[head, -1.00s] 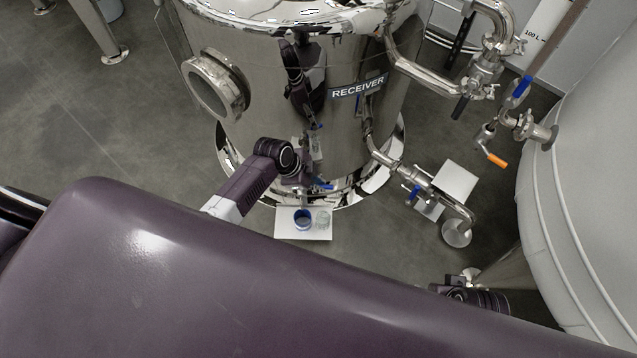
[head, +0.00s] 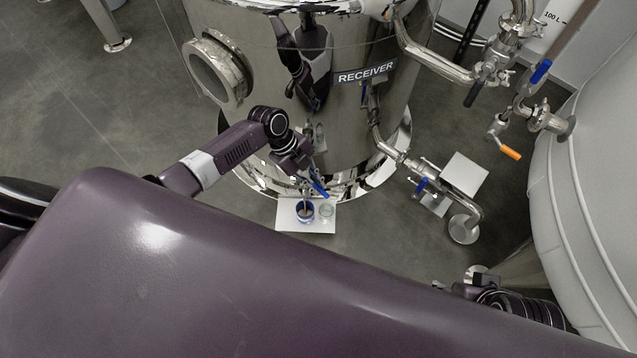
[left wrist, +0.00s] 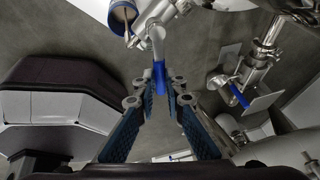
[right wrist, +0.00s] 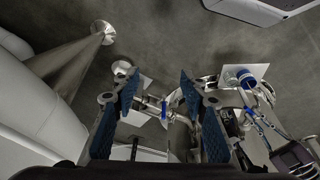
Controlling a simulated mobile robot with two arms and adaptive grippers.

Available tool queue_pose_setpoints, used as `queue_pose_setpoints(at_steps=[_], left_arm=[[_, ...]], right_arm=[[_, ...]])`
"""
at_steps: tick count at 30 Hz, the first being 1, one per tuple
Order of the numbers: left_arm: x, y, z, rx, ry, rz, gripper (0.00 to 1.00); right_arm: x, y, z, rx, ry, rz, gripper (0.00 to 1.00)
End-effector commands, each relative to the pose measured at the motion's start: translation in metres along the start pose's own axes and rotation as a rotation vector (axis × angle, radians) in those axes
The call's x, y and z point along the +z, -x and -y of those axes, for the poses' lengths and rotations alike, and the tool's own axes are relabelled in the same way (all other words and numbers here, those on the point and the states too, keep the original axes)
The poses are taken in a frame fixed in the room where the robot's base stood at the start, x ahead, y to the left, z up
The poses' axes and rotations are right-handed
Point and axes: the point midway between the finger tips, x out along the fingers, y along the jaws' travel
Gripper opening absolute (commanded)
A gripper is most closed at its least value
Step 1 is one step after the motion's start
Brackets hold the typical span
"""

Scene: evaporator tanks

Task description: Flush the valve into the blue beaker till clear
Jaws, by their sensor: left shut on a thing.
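The blue beaker (head: 304,214) stands on a white plate (head: 290,226) on the floor, in front of the tank labelled RECEIVER (head: 350,130). The valve's blue handle (head: 319,188) is just above it. My left gripper (head: 310,182) is at the valve. In the left wrist view, its fingers are closed on the blue handle (left wrist: 159,78). A thin brownish streak (left wrist: 127,38) runs between valve outlet and beaker (left wrist: 122,14). My right gripper (right wrist: 157,88) is open and empty, with the beaker (right wrist: 244,78) away to its right.
A clear glass beaker (head: 326,211) stands beside the blue one on the plate. Another blue-handled valve (head: 421,187) and pipe stand to the right, near a second white plate (head: 465,174). An orange-handled valve (head: 510,152) sticks out from the pale tank. Grey floor is free at left.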

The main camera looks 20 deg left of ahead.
Motion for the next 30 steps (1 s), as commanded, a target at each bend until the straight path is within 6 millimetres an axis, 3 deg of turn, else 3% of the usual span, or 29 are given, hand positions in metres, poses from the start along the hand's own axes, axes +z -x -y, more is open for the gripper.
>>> queue_pose_setpoints(at_steps=[4,9,15,30], left_arm=[[0.003,0.0,-0.005,0.032,-0.075,-0.013,0.0],[0.002,0.001,-0.008,0.059,-0.14,-0.028,0.0],[0.003,0.002,-0.01,0.078,-0.186,-0.037,0.0],[0.002,0.003,-0.012,0.087,-0.204,-0.042,0.0]], right_arm=[[0.0,-0.009,0.001,-0.001,0.0,-0.011,0.4],[-0.046,-0.011,0.005,-0.009,0.005,-0.181,0.4],[-0.073,-0.008,0.008,-0.014,0.009,-0.287,0.4],[-0.085,-0.006,0.01,-0.017,0.01,-0.333,0.4]])
